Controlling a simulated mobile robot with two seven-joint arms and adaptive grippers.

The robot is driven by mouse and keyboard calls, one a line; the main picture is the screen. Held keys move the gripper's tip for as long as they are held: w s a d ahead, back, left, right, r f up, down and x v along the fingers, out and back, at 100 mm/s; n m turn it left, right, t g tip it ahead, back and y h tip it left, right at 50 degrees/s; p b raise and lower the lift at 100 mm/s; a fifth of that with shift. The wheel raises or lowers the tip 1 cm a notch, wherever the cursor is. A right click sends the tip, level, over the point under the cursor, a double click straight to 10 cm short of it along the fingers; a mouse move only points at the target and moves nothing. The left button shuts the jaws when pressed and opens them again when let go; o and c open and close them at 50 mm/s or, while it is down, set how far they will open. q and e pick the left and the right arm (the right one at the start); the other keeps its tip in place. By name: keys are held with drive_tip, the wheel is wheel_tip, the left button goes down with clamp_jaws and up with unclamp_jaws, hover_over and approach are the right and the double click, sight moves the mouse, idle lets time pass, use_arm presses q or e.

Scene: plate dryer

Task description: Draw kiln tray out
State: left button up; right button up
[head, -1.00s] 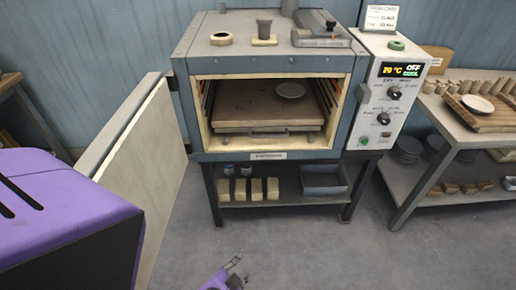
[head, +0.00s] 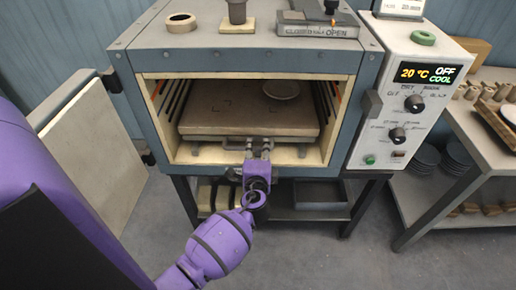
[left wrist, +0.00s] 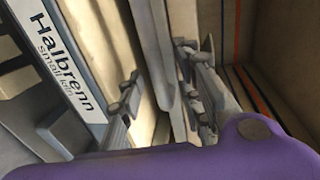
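The kiln (head: 350,120) stands open, its door (head: 95,150) swung out to the left. The kiln tray (head: 215,115) is a flat brown slab inside the chamber, with a small grey plate (head: 282,89) on it. A grey bar handle (head: 232,146) runs along the tray's front edge. My left gripper (head: 258,147) is at the handle's right part, its fingers apart. In the left wrist view the fingers (left wrist: 160,95) stand on either side of a grey bar; contact cannot be told. My right gripper is out of view.
The control panel (head: 405,100) reads 20 °C, OFF, COOL. Small items sit on the kiln top. Shelves with a grey bin (head: 320,195) lie below. A side table (head: 470,140) with pottery stands right. The floor in front is clear.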

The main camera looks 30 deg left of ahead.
use_arm(q)
drive_tip(key=shift+x, duration=0.85)
clamp_jaws()
drive_tip(key=shift+d, duration=0.1)
